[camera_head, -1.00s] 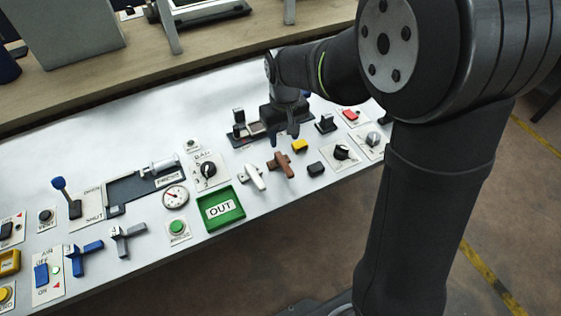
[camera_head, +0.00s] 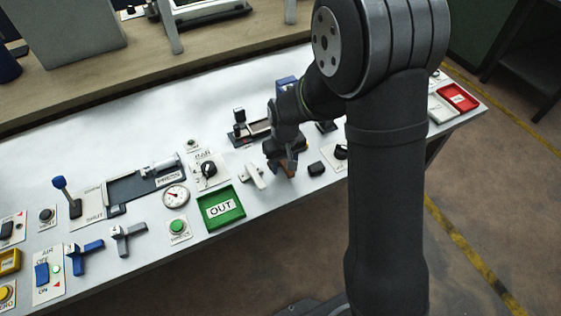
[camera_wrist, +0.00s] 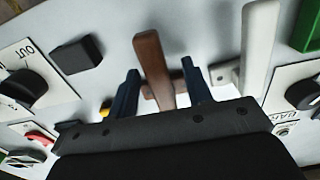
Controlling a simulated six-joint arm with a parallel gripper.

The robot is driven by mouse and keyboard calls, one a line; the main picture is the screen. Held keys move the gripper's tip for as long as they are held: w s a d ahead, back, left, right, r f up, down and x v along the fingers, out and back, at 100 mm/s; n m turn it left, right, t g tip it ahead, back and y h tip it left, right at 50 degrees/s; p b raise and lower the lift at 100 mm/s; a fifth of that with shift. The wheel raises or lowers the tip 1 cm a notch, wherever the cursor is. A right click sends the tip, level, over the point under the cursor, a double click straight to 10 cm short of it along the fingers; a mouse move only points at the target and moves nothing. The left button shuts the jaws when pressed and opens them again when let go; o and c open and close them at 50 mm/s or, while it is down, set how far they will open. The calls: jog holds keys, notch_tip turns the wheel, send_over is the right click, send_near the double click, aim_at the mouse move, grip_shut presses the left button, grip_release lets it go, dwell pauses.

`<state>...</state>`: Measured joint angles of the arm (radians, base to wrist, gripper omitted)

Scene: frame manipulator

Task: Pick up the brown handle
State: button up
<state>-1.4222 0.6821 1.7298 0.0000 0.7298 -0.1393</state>
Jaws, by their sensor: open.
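The brown handle (camera_wrist: 155,68) shows in the wrist view as an upright-looking bar between the two fingers of my gripper (camera_wrist: 163,88). The fingers stand apart, one on each side of it, with gaps visible. In the head view my gripper (camera_head: 280,165) is low over the white panel, and only a small part of the brown handle (camera_head: 289,168) shows beside and beneath the fingers. I cannot tell how deep the fingers reach around it.
A white handle (camera_head: 253,174) stands close on the left; it also shows in the wrist view (camera_wrist: 258,48). A black block (camera_head: 316,169) lies close on the right. A green OUT tray (camera_head: 221,208) is at the lower left. A slider fixture (camera_head: 240,131) stands behind.

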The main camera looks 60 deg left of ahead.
jog(key=shift+c, duration=0.4)
grip_shut()
